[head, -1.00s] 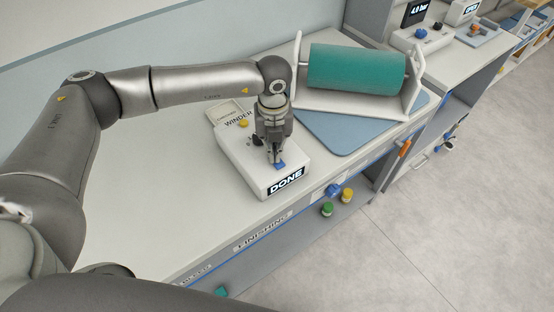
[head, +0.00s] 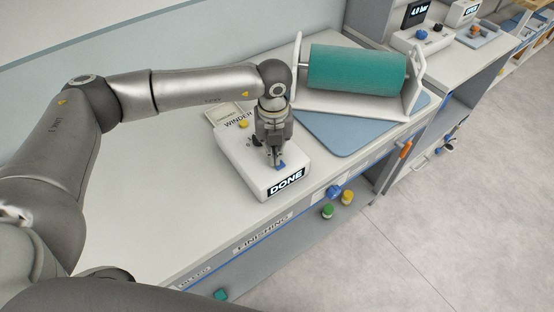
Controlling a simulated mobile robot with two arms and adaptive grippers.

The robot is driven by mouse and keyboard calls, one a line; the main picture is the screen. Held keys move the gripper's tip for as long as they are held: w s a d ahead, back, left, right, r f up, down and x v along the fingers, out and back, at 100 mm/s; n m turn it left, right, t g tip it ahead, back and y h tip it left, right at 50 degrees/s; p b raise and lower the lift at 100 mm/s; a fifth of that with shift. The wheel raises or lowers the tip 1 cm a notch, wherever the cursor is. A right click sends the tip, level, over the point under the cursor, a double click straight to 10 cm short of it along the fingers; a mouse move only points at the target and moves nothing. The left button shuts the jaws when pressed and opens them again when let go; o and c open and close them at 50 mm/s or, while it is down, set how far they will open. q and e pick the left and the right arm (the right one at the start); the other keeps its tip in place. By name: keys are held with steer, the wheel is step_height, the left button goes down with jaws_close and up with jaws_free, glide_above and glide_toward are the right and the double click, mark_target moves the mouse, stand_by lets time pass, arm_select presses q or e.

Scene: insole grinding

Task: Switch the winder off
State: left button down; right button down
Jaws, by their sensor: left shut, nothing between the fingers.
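The winder's white control box (head: 240,160) sits on the bench with the label WINDER and a front display (head: 287,182) reading DONE. A yellow button (head: 244,124) is at its back, and a dark knob (head: 256,141) is partly hidden behind my gripper. A blue switch (head: 281,165) is near the front. My left gripper (head: 276,162) points down over the box, shut and empty, with its fingertips at the blue switch. I cannot tell whether they touch it. The winder's green roll (head: 356,68) rests in a white stand. My right gripper is out of view.
A blue mat (head: 345,137) lies under the roll stand. The bench top left of the box is clear.

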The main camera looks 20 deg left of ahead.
arm_select(q)
steer(key=shift+r+p, duration=0.35)
steer(key=shift+r, duration=0.35)
steer(key=shift+r+p, duration=1.25)
steer(key=shift+r, duration=1.45)
